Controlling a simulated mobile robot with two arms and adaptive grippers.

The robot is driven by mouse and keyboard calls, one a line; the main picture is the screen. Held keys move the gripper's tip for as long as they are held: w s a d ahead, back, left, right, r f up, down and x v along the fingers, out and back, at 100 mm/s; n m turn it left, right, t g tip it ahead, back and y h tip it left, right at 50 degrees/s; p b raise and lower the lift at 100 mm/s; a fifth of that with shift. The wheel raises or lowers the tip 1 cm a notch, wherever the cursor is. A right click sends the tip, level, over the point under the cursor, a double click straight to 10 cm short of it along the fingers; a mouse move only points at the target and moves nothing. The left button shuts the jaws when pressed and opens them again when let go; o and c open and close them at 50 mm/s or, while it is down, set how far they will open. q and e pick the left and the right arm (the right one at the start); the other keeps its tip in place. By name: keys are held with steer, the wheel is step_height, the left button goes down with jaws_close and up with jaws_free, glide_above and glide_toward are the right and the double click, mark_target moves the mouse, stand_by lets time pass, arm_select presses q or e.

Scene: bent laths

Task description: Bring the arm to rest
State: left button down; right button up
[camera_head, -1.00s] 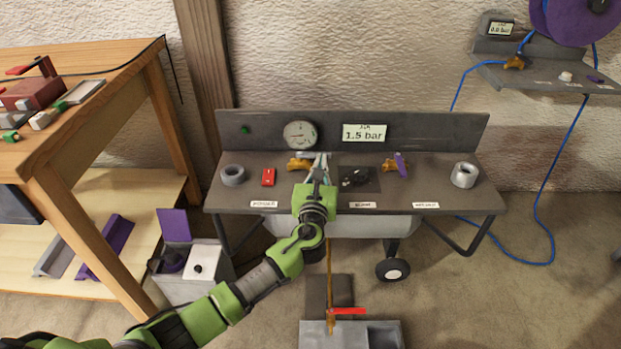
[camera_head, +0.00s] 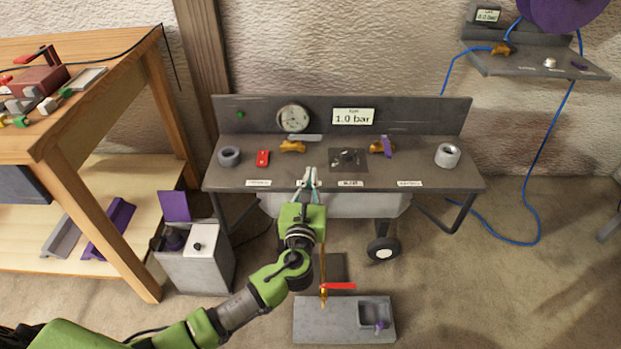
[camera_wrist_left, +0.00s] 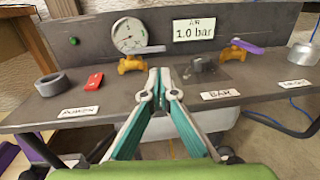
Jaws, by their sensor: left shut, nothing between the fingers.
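My left arm comes in from the lower left in the head view. Its green gripper (camera_head: 309,172) is shut and empty, just off the front edge of the grey panel bench (camera_head: 330,180). In the left wrist view the closed fingertips (camera_wrist_left: 160,75) point towards the panel, below and to the right of a yellow valve (camera_wrist_left: 132,63) with a grey lever. That valve also shows in the head view (camera_head: 292,147), apart from the gripper. A display reads 1.0 bar (camera_head: 354,116), beside a round dial gauge (camera_head: 293,118). My right gripper is not in view.
The bench also holds a grey ring (camera_head: 229,156), a red block (camera_head: 263,158), a yellow valve with purple lever (camera_head: 382,146) and a metal cup (camera_head: 448,155). A wooden table (camera_head: 75,110) stands left. A red-handled valve (camera_head: 338,286) stands low in front.

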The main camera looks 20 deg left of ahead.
arm_select(q)
steer(key=shift+s+d, duration=0.1)
steer(key=shift+s, duration=0.45)
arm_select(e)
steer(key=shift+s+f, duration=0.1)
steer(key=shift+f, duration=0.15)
